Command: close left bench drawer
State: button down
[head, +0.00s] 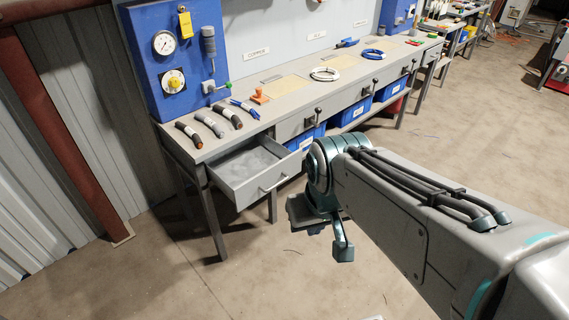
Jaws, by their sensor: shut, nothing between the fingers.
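The left bench drawer (232,188) is pulled out from under the left end of the grey workbench (190,150). It looks empty inside, and its front carries a bar handle (274,183). My gripper (343,250) is at the end of my arm, to the right of and below the drawer front in the picture. It appears shut and empty, apart from the drawer and handle. Part of my gripper is hidden behind my wrist.
Dark cable pieces (209,125), an orange item (260,97) and a white cable coil (325,74) lie on the bench top. Blue bins (306,139) stand below. A red-brown post (70,150) stands left. The concrete floor before the drawer is clear.

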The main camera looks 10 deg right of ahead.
aim_at(247, 172)
jog(key=u, duration=0.65)
jog(key=i, duration=1.3)
jog(key=z, duration=0.45)
